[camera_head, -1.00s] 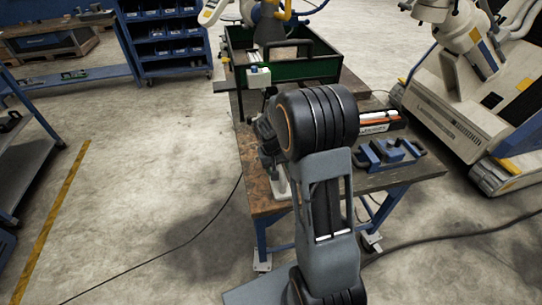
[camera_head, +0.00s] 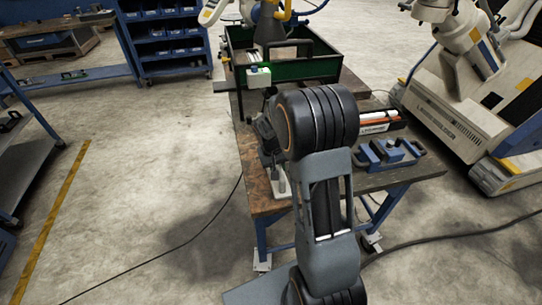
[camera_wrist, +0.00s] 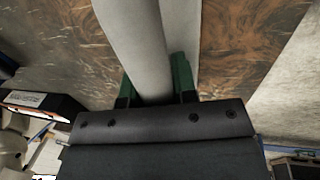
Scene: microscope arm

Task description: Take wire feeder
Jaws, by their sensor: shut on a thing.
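A pale grey, tube-like part (camera_wrist: 138,38) runs up through the middle of the wrist view. My gripper (camera_wrist: 155,84), with green fingertips, is shut on it, one finger on each side. A second pale strip (camera_wrist: 182,25) shows just right of the tube. I cannot tell from this close view whether the held part is the wire feeder. In the head view my arm hides most of the gripper; a small pale piece (camera_head: 279,184) shows left of the arm, over the table edge.
The brown-topped workbench (camera_head: 258,192) carries a green bin (camera_head: 306,70) at the back, a black box with an orange stripe (camera_head: 379,122) and a blue fixture (camera_head: 388,155) on the right. A large white machine (camera_head: 452,110) stands at right. The floor at left is open.

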